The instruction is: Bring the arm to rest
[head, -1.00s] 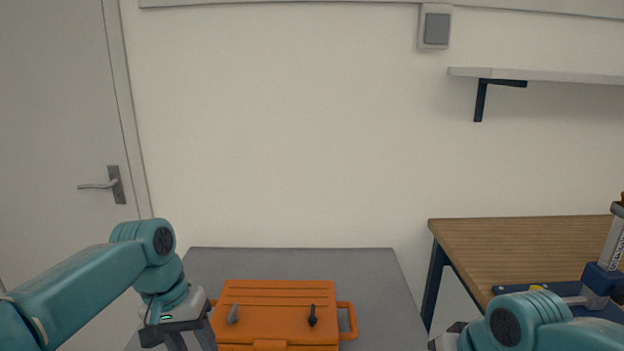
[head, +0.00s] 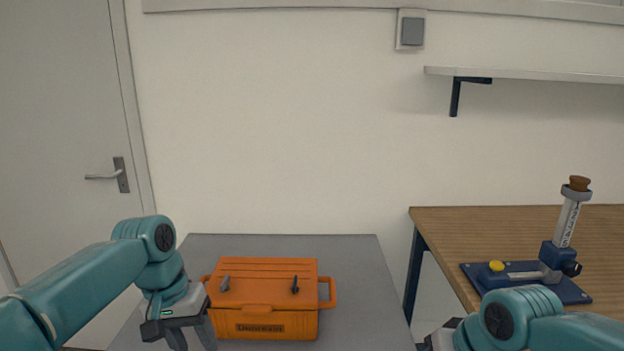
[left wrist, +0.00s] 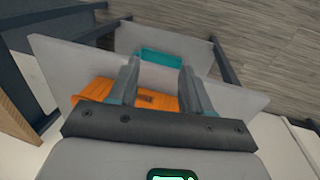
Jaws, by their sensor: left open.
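My left gripper (head: 190,338) hangs at the lower left of the head view, its fingers pointing down beside the left end of an orange toolbox (head: 262,325). In the left wrist view the two fingers (left wrist: 158,82) stand apart with nothing between them. The toolbox also shows there (left wrist: 98,88), partly hidden behind the gripper. It sits closed on a grey table top (head: 350,270). My right gripper (head: 439,338) shows only as a piece of its housing at the bottom edge; its fingers are out of frame.
A wooden table (head: 470,225) at right bears a blue stand (head: 575,293) with a tilted, cork-topped tube (head: 567,220). A wall shelf (head: 530,74) hangs above. A teal tray (left wrist: 160,57) lies beyond the fingers in the wrist view. A door (head: 60,130) is at left.

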